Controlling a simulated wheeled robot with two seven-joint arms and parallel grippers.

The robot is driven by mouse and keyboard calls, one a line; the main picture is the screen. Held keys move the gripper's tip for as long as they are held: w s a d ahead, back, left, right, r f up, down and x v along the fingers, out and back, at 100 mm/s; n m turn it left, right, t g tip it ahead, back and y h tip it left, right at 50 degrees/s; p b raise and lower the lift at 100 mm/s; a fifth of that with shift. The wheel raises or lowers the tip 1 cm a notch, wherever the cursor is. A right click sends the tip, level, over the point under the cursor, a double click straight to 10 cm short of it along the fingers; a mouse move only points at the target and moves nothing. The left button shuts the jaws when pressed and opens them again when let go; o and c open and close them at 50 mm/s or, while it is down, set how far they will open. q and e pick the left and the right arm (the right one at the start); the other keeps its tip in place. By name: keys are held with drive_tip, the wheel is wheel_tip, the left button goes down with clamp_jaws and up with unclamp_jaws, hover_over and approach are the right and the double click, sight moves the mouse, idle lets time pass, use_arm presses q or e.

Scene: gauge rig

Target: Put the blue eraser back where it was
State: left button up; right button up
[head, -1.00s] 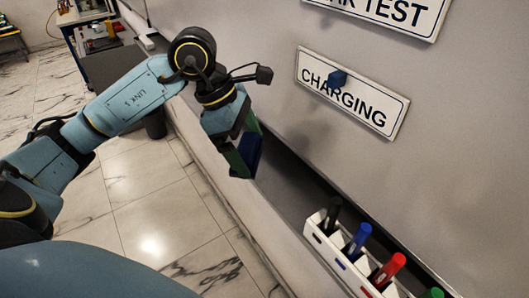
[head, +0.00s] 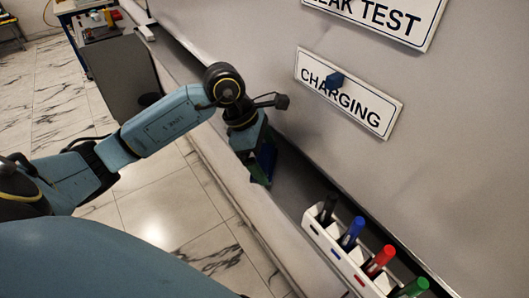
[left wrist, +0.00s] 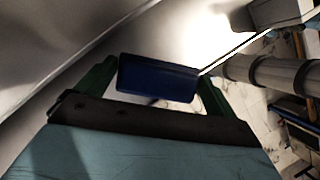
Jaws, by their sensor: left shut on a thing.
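The blue eraser (left wrist: 158,78) is a dark blue block held between the green fingers of my left gripper (left wrist: 155,88) in the left wrist view. In the head view my left gripper (head: 258,168) points down at the ledge below the board, with the eraser (head: 266,158) partly hidden between its fingers. It is close to the ledge (head: 292,190); I cannot tell whether the eraser touches it. My right gripper is not in view.
A white marker holder (head: 345,256) with black, blue, red and green markers stands on the ledge to the right. The ledge between gripper and holder looks clear.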

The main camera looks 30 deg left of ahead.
use_arm(q)
drive_tip(key=o, duration=0.5)
drive_tip(key=shift+f, duration=0.1)
drive_tip(key=b+v, duration=0.1)
drive_tip(key=v, duration=1.1)
